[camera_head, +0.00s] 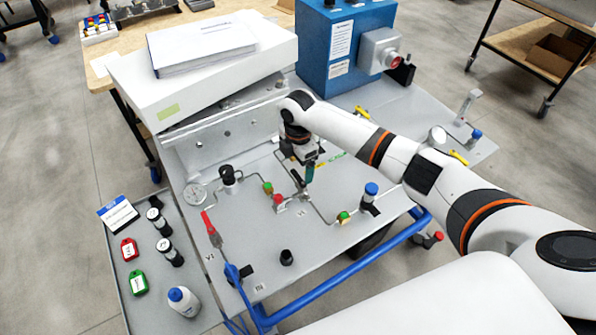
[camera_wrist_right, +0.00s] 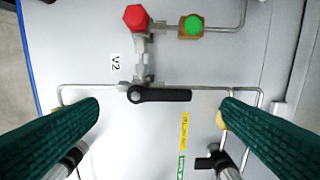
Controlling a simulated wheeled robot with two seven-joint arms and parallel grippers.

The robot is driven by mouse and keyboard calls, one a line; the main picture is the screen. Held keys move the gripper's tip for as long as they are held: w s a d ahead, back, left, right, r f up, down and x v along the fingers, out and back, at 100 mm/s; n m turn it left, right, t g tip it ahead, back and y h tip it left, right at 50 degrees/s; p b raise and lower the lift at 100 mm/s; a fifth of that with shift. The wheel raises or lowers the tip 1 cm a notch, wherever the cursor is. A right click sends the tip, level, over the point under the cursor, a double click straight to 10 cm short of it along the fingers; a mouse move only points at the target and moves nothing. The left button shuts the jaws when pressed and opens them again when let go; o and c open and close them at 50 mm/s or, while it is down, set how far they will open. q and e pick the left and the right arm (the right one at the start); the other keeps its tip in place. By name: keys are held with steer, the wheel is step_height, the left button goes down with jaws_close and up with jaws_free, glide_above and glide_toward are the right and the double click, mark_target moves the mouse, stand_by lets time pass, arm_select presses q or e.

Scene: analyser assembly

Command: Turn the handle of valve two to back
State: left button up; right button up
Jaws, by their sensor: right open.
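Valve two shows in the right wrist view, with a "V2" label (camera_wrist_right: 115,68) beside it. Its black lever handle (camera_wrist_right: 175,95) lies across the pipe end, pivot at the left and free end pointing right in that view. In the head view the handle (camera_head: 297,178) is small and partly beside my gripper. My right gripper (camera_head: 309,173) hangs over the panel at the valve. In the wrist view the right gripper's green fingers (camera_wrist_right: 160,103) are wide apart, one on each side of the handle, and nothing is between them in their grip. My left gripper is not in view.
A red knob (camera_wrist_right: 137,18) and a green-capped fitting (camera_wrist_right: 193,25) sit close to the valve. Another black-handled valve (camera_wrist_right: 207,162) is near the right finger. A red-handled lever (camera_head: 212,230), a gauge (camera_head: 196,195) and a blue-capped post (camera_head: 371,191) stand on the panel. A blue box (camera_head: 340,60) stands behind.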

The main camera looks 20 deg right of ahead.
mark_target(298, 177)
step_height(298, 177, up, 8)
steer(key=b, duration=0.1)
steer(key=shift+f, duration=0.1)
